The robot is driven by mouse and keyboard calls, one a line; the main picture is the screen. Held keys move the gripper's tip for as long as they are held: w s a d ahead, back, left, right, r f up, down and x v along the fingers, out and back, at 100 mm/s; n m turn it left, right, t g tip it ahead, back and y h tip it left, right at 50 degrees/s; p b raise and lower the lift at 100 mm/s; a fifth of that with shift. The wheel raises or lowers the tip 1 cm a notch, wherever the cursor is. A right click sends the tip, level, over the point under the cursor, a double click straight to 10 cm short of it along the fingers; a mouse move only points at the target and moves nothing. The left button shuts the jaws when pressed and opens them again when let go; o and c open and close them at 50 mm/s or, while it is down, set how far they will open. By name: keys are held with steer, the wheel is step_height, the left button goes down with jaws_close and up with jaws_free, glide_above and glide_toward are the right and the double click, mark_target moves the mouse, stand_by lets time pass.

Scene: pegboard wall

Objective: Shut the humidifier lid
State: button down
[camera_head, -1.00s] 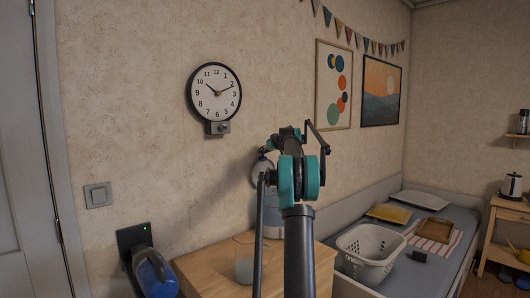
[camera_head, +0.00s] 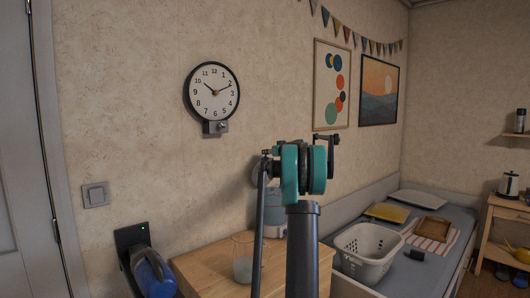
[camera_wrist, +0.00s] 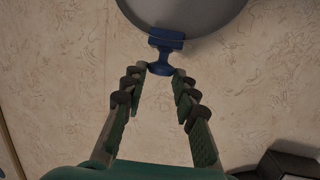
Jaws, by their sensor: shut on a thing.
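In the wrist view, the grey round humidifier lid (camera_wrist: 190,14) shows at the top, cut off by the frame edge, with a blue handle (camera_wrist: 164,42) on its rim. My gripper (camera_wrist: 160,71) is shut on the end of this handle, with a fingertip on each side. In the head view, the humidifier (camera_head: 273,212) stands on the wooden table near the wall, mostly hidden behind my arm. The grey lid (camera_head: 260,172) stands raised above and left of the body, by the wall.
A clear glass (camera_head: 243,268) stands on the wooden table (camera_head: 205,268), left of my arm. A blue cylindrical device (camera_head: 154,275) is at the wall, lower left. A clock (camera_head: 213,92) hangs above. A white basket (camera_head: 366,255) stands right of the table.

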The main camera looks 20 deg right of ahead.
steer(key=s+d+f+m+t, duration=0.1)
steer(key=s+d+f+t, duration=0.15)
steer(key=s+f, duration=0.4)
steer(key=s+d+f+m+t, duration=0.1)
steer(key=s+d+f+t, duration=0.1)
steer(key=s+f+t, duration=0.4)
step_height(320, 180, down, 9)
steer(key=s+g, duration=0.2)
steer(key=shift+d+f+n+y, duration=0.15)
steer(key=shift+d+n+y, duration=0.15)
steer(key=shift+d, duration=0.05)
stand_by(0.4)
steer(key=c, duration=1.5)
jaws_free()
steer(key=shift+f, duration=0.1)
steer(key=o, duration=0.3)
steer(key=shift+o, duration=0.2)
steer(key=shift+s+d, duration=0.1)
